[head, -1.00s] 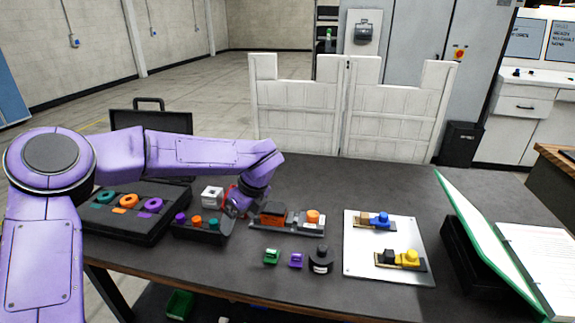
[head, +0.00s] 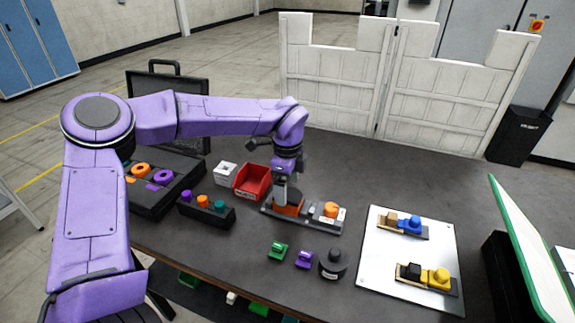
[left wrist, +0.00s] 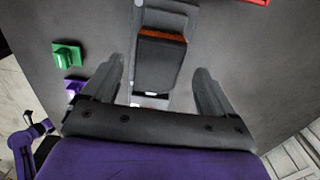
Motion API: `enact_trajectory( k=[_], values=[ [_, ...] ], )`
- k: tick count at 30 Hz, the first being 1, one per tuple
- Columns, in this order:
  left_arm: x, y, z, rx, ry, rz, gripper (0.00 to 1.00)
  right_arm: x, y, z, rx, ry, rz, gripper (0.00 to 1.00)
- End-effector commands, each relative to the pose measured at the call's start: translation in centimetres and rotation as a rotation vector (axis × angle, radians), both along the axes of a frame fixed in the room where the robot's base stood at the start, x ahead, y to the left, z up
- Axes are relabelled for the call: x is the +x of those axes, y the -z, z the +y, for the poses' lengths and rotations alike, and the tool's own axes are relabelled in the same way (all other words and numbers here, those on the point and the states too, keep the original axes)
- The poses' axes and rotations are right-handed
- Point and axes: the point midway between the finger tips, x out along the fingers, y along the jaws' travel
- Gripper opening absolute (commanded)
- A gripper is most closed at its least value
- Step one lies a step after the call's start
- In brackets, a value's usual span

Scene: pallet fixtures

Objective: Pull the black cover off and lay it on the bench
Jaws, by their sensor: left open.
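The black cover (left wrist: 160,62) is a dark block on the orange base part of the grey fixture (head: 300,222). An orange strip shows along one edge of it in the left wrist view. In the head view my gripper mostly hides the cover, and the orange part (head: 287,209) shows below. My left gripper (head: 285,188) points down over the cover. In the left wrist view its two fingers are open, one on each side of the cover, with gaps between. The bench (head: 220,265) is dark grey. My right gripper is not in view.
A red bin (head: 252,182) and a white block (head: 225,174) stand left of the fixture. An orange knob (head: 331,210) sits on the fixture's right end. Green (head: 278,250) and purple (head: 304,259) pieces and a black knob (head: 333,263) stand in front. A white plate (head: 375,275) lies right.

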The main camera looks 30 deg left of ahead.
Motion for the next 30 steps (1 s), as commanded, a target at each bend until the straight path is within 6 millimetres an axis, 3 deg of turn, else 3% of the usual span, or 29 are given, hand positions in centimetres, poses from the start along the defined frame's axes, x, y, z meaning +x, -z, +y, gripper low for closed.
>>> enact_trajectory(
  k=[4, 12, 18, 19, 20, 24, 30],
  values=[
    [-0.1, 1.2, 0.1, -0.001, -0.001, 0.0, 0.87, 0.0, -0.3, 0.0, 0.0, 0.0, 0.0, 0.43],
    [-0.1, 1.5, 0.1, -0.001, -0.002, -0.002, 0.87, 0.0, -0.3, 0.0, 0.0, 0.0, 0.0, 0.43],
    [-0.1, 1.5, 0.2, 0.0, -0.002, -0.002, 0.28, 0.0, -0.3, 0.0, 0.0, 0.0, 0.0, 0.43],
    [-0.1, 1.5, 0.2, 0.0, -0.002, -0.002, 0.28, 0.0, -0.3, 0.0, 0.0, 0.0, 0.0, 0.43],
    [-0.1, 1.5, 0.2, 0.0, -0.002, -0.002, 0.54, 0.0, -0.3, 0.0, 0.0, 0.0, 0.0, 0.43],
    [-0.1, 1.5, 0.2, 0.0, -0.002, -0.002, 0.11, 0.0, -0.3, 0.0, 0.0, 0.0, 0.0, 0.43],
    [-0.1, 1.3, 0.2, 0.001, -0.002, -0.003, 0.1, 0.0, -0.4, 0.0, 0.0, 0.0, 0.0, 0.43]
  ],
)
